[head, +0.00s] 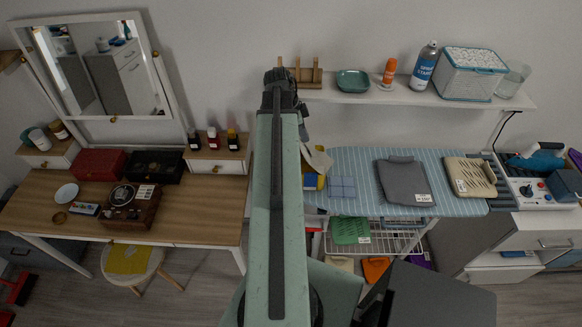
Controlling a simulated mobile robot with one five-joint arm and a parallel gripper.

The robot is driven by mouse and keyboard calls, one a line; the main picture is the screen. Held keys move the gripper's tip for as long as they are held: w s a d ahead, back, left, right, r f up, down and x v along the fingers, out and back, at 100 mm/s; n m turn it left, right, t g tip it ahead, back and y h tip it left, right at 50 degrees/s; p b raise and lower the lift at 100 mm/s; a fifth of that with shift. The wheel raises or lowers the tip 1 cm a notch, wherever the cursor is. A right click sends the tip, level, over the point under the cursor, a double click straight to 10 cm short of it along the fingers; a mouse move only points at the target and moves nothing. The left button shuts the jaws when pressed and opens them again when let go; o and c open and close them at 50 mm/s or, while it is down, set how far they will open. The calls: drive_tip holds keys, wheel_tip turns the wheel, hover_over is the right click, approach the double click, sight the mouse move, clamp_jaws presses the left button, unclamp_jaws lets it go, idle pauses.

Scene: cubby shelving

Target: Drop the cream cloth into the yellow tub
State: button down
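A pale cream, cloth-like piece (317,159) shows just right of my arm, at the left end of the ironing board; I cannot tell whether it hangs or rests. Just below it is a small yellow and blue thing (311,182), partly hidden by my arm; I cannot tell whether it is the yellow tub. My gripper (303,122) shows only as a dark part beside the raised arm, above the cream piece. Its fingers are mostly hidden, so opening and contact are unclear.
The striped ironing board (455,207) holds a grey folded garment (405,182) and blue squares (342,187). A wall shelf (400,97) hangs above. A wooden desk (210,205) stands left.

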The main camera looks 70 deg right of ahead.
drive_tip(key=shift+f, duration=0.1)
wheel_tip(320, 180, down, 6)
drive_tip(key=b, duration=0.6)
drive_tip(key=shift+c, duration=1.4)
unclamp_jaws()
drive_tip(key=shift+r, duration=0.25)
drive_tip(key=shift+t+y, duration=0.6)
drive_tip(key=shift+t, duration=0.3)
drive_tip(key=r+p, duration=0.3)
drive_tip(key=p, duration=0.1)
drive_tip(key=w+r+p, duration=0.1)
drive_tip(key=r+p, duration=0.1)
drive_tip(key=p, duration=0.1)
drive_tip(key=shift+a+r, duration=0.3)
